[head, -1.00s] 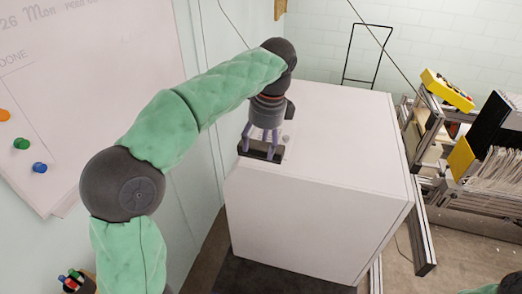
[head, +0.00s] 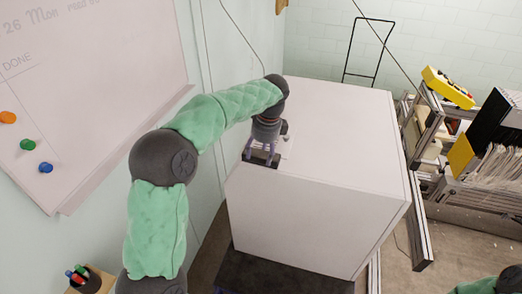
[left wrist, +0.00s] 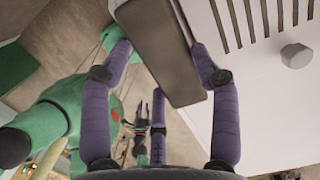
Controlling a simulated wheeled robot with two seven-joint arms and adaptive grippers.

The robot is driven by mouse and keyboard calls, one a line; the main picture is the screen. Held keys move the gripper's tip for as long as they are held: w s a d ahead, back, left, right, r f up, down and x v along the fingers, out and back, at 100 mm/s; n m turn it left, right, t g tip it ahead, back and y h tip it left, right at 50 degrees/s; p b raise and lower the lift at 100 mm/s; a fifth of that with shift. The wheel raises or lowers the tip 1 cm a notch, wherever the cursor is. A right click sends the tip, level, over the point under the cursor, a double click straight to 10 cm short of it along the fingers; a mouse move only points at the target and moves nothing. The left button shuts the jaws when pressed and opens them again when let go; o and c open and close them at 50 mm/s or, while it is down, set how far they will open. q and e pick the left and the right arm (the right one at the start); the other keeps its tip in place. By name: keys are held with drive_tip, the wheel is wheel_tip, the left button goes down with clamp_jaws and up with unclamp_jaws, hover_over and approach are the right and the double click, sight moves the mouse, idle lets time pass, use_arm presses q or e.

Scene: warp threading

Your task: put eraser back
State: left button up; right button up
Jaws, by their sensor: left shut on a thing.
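The eraser (head: 261,161) is a dark grey block at the near left edge of the top of a white cabinet (head: 345,125). My left gripper (head: 262,152) points down over it with its purple fingers shut on it. In the left wrist view the eraser (left wrist: 162,48) lies between the fingers, at the cabinet's edge. I cannot tell whether it still rests on the top. The whiteboard (head: 100,85) hangs on the left wall, with a ledge along its lower edge.
A grey knob (left wrist: 296,56) and dark slots show on the cabinet top beside the eraser. A pen holder (head: 92,280) stands at the lower left. Coloured magnets (head: 28,145) are on the whiteboard. A metal frame machine (head: 470,150) stands at the right. Most of the cabinet top is clear.

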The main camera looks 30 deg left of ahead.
sight(266, 157)
use_arm(q)
drive_tip(key=o, duration=1)
wheel_tip(266, 157, up, 12)
drive_tip(key=d, duration=0.1)
drive_tip(key=shift+w+d, duration=0.15)
drive_tip(key=shift+d, duration=0.25)
